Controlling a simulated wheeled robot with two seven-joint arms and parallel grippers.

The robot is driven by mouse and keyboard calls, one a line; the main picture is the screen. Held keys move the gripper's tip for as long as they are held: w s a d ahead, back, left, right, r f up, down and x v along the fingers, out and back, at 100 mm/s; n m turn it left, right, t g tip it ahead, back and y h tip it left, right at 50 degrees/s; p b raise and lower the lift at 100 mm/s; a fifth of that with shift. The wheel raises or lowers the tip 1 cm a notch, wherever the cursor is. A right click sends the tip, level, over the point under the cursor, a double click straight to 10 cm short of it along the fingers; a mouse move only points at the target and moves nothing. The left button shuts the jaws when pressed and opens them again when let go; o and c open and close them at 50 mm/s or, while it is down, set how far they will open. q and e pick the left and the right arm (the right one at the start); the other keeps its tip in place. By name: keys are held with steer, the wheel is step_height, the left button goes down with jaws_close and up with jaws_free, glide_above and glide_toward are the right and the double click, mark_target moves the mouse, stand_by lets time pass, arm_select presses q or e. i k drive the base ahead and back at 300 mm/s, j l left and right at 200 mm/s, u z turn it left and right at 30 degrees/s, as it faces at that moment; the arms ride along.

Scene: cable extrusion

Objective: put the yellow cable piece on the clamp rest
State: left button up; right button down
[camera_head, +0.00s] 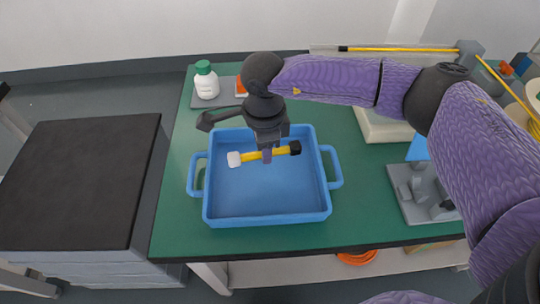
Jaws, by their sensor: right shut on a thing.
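The yellow cable piece (250,157) has a white end on the left and a black end on the right. It is at the blue tray, near its far side, lying nearly level. My right gripper (267,154) points down over the tray and is shut on the middle of the cable piece. Whether the piece touches the tray floor I cannot tell. A grey fixture (415,193) on the right of the table, partly beside my arm, may be the clamp rest; I cannot tell for sure. My left gripper is out of view.
The blue tray (265,217) has raised walls and side handles on the green table (365,220). A white bottle with a green cap (205,82) stands at the back left. A long yellow cable (400,50) runs along the back right. The table between tray and fixture is clear.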

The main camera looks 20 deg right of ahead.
mark_target(431, 189)
steer(key=k+l+u, duration=0.25)
steer(key=l, duration=0.3)
steer(key=k+l+u, duration=0.1)
steer(key=l+u, duration=0.15)
steer(key=l, duration=0.35)
steer(key=k+l+u, duration=0.2)
steer(key=l, duration=0.3)
steer(key=k+l+u, duration=0.25)
steer(key=l, duration=0.2)
steer(key=k+l+u, duration=0.25)
steer(key=k+l, duration=0.1)
steer(key=l, duration=0.1)
